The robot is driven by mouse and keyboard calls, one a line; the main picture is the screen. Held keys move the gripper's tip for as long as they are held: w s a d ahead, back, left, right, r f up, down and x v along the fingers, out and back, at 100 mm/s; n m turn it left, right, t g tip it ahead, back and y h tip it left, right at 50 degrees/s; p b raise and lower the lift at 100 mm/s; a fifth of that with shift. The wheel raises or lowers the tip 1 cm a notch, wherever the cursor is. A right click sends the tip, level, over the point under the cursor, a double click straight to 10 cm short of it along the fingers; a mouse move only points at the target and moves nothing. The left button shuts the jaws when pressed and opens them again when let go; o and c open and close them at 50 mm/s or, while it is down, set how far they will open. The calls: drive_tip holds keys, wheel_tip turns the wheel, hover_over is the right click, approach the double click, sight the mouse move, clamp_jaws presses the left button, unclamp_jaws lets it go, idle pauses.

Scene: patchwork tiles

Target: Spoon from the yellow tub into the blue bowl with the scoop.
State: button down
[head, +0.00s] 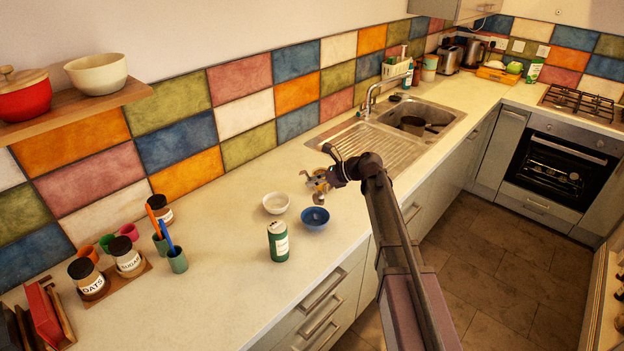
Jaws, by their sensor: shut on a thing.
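The blue bowl (315,218) stands upright on the counter near its front edge; its inside looks dark blue and I see nothing clear in it. My gripper (313,181) is just above and behind the blue bowl in the picture, apart from it. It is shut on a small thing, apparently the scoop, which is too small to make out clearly. A small yellow-orange patch shows among the fingers; I cannot tell whether it is the yellow tub behind them. No yellow tub is clearly visible elsewhere.
A white bowl (276,204) stands left of the blue bowl. A green can (278,241) stands in front of them. Jars and cups, including a green cup (178,261) with a blue-handled item, stand farther left. The sink (413,117) is behind right. Counter between is clear.

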drive_tip(key=shift+a+r+p, duration=0.15)
drive_tip(key=shift+r+p, duration=0.2)
drive_tip(key=shift+p, duration=0.05)
drive_tip(key=shift+f+b, duration=0.35)
drive_tip(key=shift+b, duration=0.05)
drive_tip(key=shift+d+f+y+b, duration=0.3)
drive_tip(key=shift+d+f+b, duration=0.1)
drive_tip(key=shift+b, duration=0.65)
drive_tip(key=shift+s+d+f+y+b, duration=0.1)
drive_tip(key=shift+d+f+y+b, duration=0.35)
drive_tip(key=shift+b, duration=0.85)
drive_tip(key=shift+a+r+p, duration=0.2)
drive_tip(key=shift+p, duration=0.15)
drive_tip(key=shift+a+h+p, duration=0.15)
drive_tip(key=shift+h+p, duration=0.1)
drive_tip(key=shift+p, duration=0.15)
drive_tip(key=shift+a+h+p, duration=0.1)
drive_tip(key=shift+h+p, duration=0.2)
drive_tip(key=shift+p, duration=0.1)
